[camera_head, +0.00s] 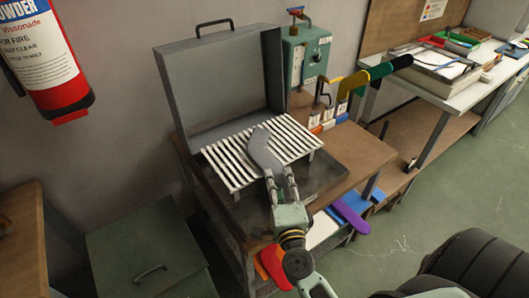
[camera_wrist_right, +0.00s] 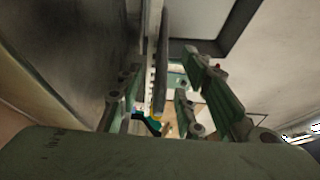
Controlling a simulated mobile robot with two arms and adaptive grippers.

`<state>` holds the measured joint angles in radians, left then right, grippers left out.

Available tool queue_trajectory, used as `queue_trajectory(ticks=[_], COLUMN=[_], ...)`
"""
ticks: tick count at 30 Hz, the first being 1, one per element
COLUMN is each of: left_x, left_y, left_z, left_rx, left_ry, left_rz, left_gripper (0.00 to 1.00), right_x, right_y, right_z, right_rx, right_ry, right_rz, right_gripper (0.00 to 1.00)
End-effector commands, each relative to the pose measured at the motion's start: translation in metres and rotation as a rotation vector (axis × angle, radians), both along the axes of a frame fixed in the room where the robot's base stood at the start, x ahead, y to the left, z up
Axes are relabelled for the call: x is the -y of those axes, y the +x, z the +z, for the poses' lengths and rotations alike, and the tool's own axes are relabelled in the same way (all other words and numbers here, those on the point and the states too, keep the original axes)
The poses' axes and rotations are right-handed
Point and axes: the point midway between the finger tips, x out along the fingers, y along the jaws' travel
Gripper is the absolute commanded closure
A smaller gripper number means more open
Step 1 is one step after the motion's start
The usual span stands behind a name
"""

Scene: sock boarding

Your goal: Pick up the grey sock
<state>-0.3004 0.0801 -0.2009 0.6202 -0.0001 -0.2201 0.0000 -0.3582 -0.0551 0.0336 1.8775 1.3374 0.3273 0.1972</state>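The grey sock (camera_head: 264,150) is a flat, curved shape above the white slatted rack (camera_head: 225,172) in the open grey case. I cannot tell whether it touches the slats. My right gripper (camera_head: 280,178) is at the sock's near end, with its two fingers apart. In the right wrist view, the sock (camera_wrist_right: 163,50) shows edge-on as a thin grey strip between the spread fingers (camera_wrist_right: 158,105), with gaps at both sides. My left gripper is not in view.
The raised case lid (camera_head: 225,80) stands behind the rack. A green box (camera_head: 307,55) with a gauge is at its right. A fire extinguisher (camera_head: 45,60) hangs at upper left.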

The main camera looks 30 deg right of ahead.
Motion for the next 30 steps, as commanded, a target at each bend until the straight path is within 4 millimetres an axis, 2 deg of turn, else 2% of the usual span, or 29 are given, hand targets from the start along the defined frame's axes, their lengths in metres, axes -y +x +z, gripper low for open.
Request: queue_trajectory(ticks=[1, 6, 14, 25, 30], left_x=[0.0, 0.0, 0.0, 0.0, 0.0], left_y=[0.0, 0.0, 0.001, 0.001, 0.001], left_z=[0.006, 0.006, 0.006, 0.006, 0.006], left_rx=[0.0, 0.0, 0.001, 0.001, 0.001], left_ry=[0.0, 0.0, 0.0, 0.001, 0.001], left_rz=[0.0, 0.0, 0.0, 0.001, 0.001], left_gripper=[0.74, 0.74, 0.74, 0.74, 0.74], right_x=[0.003, 0.009, 0.01, 0.009, 0.009], right_y=[0.009, 0.024, 0.025, 0.025, 0.025], right_z=[0.006, 0.002, 0.001, 0.001, 0.001], right_rx=[0.003, 0.0, -0.001, -0.001, -0.001], right_ry=[-0.001, -0.002, -0.002, -0.002, -0.002], right_rz=[0.0, 0.001, 0.002, 0.002, 0.002], right_gripper=[0.66, 0.66, 0.67, 0.99, 1.0])
